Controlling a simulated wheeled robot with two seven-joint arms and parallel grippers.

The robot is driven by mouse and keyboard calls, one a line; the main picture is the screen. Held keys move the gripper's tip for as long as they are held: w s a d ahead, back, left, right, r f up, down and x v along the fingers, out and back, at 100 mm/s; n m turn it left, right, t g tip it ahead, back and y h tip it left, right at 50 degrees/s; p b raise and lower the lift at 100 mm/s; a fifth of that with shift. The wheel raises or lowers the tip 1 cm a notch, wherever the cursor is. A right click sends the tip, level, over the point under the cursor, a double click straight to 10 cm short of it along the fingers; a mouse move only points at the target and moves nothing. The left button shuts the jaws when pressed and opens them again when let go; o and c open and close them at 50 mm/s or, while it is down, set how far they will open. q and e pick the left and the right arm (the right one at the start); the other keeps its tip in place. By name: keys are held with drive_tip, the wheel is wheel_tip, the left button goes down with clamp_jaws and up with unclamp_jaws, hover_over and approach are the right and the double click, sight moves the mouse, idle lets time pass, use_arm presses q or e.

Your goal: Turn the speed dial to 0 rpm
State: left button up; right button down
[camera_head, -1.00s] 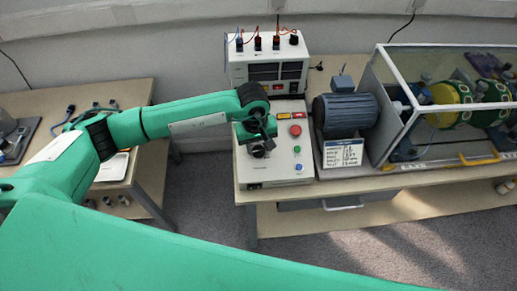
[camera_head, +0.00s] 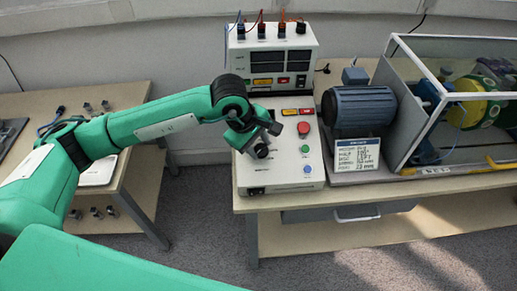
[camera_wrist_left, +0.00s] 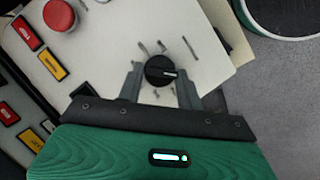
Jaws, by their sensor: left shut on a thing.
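The black speed dial (camera_wrist_left: 160,70) sits on the sloped white face of the control box (camera_head: 283,178), with tick marks around it. Its white pointer line points right in the wrist view. My left gripper (camera_wrist_left: 159,80) is shut on the dial, one grey finger on each side of it. In the head view the left gripper (camera_head: 262,140) comes down over the dial (camera_head: 262,151) and partly hides it. My right gripper is not in view.
A red button (camera_head: 303,128), a green button (camera_head: 306,149) and a blue button (camera_head: 307,169) line the box's right side. A power supply (camera_head: 270,60) stands behind. A blue motor (camera_head: 358,108) and a glass-guarded rig stand right.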

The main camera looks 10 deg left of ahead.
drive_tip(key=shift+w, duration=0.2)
use_arm(q)
drive_tip(key=o, duration=1)
drive_tip(key=shift+r, duration=0.1)
drive_tip(key=shift+a+r, duration=0.15)
drive_tip(key=shift+r, duration=0.15)
drive_tip(key=b+v, duration=0.2)
drive_tip(key=v, duration=1.1)
drive_tip(key=shift+s, duration=0.1)
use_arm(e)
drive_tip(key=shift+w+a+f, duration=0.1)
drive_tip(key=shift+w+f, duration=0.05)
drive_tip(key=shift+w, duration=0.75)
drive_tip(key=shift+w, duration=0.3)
